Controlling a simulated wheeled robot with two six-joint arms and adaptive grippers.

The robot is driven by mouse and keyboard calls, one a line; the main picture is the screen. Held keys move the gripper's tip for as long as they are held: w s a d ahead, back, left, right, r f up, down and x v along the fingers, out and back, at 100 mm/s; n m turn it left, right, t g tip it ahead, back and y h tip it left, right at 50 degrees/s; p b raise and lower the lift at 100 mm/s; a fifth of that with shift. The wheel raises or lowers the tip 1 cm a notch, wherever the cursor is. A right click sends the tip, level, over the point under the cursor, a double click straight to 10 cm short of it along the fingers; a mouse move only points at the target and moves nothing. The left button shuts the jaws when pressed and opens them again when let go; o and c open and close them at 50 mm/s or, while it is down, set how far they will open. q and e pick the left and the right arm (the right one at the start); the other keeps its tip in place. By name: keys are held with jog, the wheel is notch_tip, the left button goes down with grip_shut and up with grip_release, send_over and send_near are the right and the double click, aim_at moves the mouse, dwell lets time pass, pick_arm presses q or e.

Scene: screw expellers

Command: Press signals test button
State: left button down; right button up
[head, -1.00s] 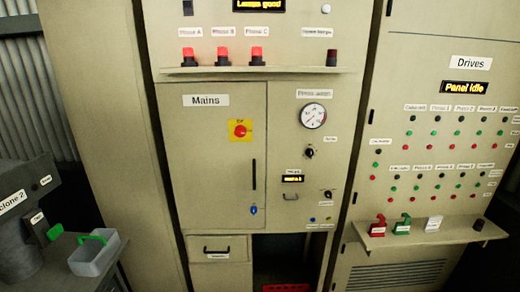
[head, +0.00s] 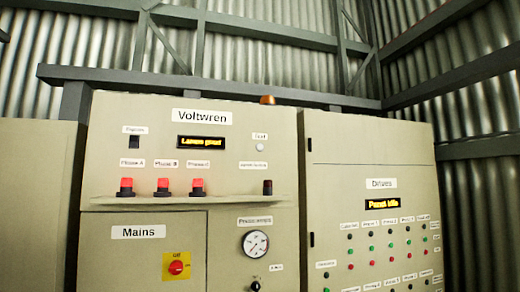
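On the upper part of the Voltwren cabinet (head: 245,174) there is a small round white button (head: 260,147) under a small label that is hard to read, perhaps "Test". To its left a display (head: 201,143) shows orange text that looks like "Lamps good". At the far left a small dark fitting (head: 134,141) sits under another small label, perhaps "Signals". Below, three red lamps (head: 162,186) labelled Phase A, B and C stand on a ledge, with a dark lamp (head: 267,187) at its right end. Neither gripper is in view.
The Mains door (head: 140,260) with a red rotary switch (head: 176,266) and a pressure gauge (head: 255,243) are below the ledge (head: 225,202). The Drives cabinet (head: 370,150) stands to the right. An orange beacon (head: 267,100) is on top.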

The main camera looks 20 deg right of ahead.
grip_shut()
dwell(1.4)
